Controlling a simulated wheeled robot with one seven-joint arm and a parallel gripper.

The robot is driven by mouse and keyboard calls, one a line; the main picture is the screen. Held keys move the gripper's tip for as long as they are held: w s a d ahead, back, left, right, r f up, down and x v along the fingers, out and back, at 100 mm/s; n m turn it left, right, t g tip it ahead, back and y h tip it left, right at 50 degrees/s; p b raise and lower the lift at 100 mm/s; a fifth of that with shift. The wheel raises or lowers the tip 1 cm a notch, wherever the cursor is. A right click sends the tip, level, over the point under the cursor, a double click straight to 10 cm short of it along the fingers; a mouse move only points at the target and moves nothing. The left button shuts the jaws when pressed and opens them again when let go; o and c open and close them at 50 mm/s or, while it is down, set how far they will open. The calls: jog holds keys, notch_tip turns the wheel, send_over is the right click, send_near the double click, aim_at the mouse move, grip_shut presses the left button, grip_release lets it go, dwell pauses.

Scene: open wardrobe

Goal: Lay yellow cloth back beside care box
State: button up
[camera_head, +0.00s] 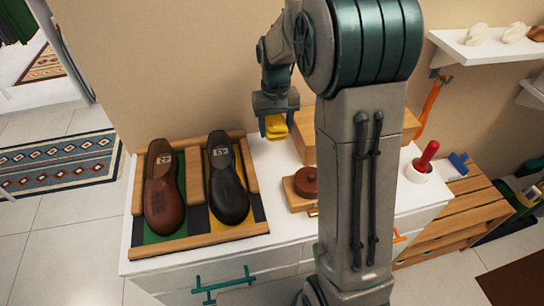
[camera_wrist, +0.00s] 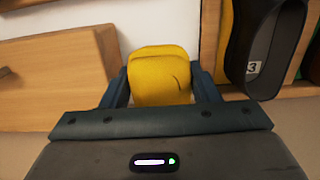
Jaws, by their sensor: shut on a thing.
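The yellow cloth (camera_head: 276,127) is a small folded bundle. My gripper (camera_head: 274,130) is shut on it and holds it over the back of the white cabinet top, between the shoe tray and a wooden box. The cloth (camera_wrist: 160,75) shows between the two dark fingers of my gripper (camera_wrist: 161,85) in the wrist view. The wooden box (camera_head: 304,130), which may be the care box, stands to the right of the cloth and is partly hidden behind my arm. In the wrist view a wooden box (camera_wrist: 55,80) is on the left.
A wooden tray (camera_head: 190,240) holds a brown shoe (camera_head: 163,190) and a black shoe (camera_head: 227,182). A round brown tin (camera_head: 306,181) sits on a wooden block (camera_head: 295,200). A bare white strip lies between tray and block.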

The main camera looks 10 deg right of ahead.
aim_at(276, 160)
jog(key=shift+w+f, duration=0.15)
jog(key=shift+f, duration=0.7)
notch_tip(276, 160, down, 9)
jog(key=shift+f+p, duration=0.1)
jog(key=shift+p, duration=0.25)
jog(key=o, duration=1)
jog(key=shift+c, duration=0.2)
